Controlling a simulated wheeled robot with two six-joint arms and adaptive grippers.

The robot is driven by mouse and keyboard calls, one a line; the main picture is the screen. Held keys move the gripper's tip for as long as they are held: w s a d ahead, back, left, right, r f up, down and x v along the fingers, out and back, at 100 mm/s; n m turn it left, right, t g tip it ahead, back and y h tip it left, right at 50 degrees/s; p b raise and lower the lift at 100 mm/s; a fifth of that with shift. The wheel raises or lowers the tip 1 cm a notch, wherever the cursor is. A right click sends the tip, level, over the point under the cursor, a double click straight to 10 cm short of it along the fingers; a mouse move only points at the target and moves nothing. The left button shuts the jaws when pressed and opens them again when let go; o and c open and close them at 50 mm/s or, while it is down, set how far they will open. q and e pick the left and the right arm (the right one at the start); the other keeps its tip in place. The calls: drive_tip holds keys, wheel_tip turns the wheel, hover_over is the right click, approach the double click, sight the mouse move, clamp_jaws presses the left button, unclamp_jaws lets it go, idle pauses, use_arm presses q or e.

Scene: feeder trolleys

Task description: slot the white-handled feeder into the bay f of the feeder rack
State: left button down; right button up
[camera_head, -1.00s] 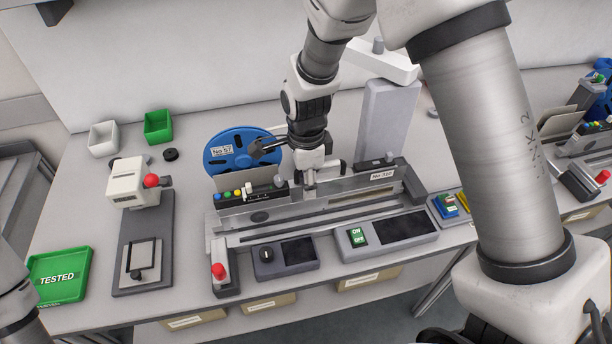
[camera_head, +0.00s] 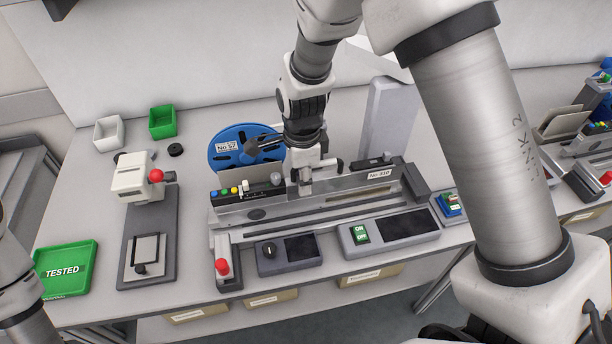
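My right gripper (camera_head: 305,182) points down at the back middle of the fixture, just right of the reel. Its fingertips are small and partly hidden, so I cannot tell whether they are apart or closed on something. My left arm shows only at the lower left edge; its gripper is out of view. No bay lettered f is readable.
A white press with a red knob (camera_head: 156,176), a green TESTED tray (camera_head: 66,268) and small white and green bins (camera_head: 162,122) stand on the left. A grey column (camera_head: 388,115) rises behind the fixture. Another unit with a blue reel stands at the far right.

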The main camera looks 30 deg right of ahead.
drive_tip(key=shift+o, duration=1.2)
wheel_tip(320, 180, up, 12)
drive_tip(key=shift+r, duration=0.1)
